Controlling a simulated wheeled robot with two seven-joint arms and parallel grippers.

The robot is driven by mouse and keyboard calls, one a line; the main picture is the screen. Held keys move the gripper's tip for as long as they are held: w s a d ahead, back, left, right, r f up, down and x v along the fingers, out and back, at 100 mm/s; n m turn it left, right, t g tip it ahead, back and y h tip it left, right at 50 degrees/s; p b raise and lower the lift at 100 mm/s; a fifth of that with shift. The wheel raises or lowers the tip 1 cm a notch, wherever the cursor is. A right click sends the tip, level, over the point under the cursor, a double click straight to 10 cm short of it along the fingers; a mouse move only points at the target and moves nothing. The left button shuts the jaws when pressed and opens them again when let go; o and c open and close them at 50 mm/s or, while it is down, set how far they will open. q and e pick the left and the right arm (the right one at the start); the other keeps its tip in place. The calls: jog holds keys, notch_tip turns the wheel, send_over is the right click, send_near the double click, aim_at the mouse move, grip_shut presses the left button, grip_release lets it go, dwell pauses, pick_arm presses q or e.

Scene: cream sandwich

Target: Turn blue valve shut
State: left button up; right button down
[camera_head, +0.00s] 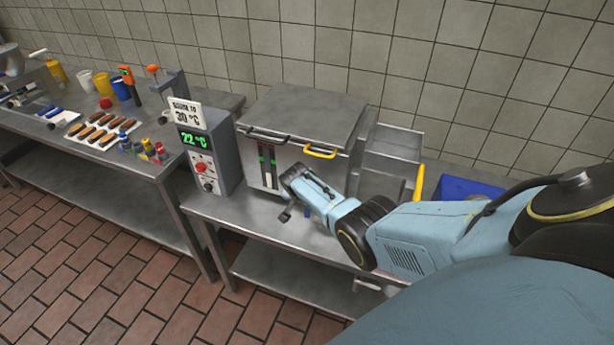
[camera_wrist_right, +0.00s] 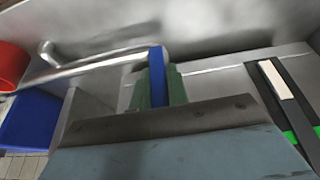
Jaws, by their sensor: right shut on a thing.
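The blue valve handle (camera_wrist_right: 157,78) shows in the right wrist view as an upright blue bar at the end of a metal pipe (camera_wrist_right: 100,67). The green finger pads of my right gripper (camera_wrist_right: 160,88) are on both sides of it, shut on it. In the head view my right gripper (camera_head: 287,212) is low at the front of the steel box-shaped machine (camera_head: 305,115). The valve is hidden there behind my gripper and arm. My left gripper is in neither view.
A control box (camera_head: 205,155) reading 22 °C, under a sign for 30 °C, stands left of the machine. A blue bin (camera_head: 465,188) is at the right, partly behind my arm. A side table (camera_head: 60,125) at left holds sausage-like items and bottles.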

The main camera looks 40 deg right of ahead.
jog(key=c, duration=1.4)
grip_release()
jog(key=shift+o, duration=0.2)
jog(key=p+v, duration=0.5)
jog(key=v, duration=0.8)
jog(key=shift+r, duration=0.25)
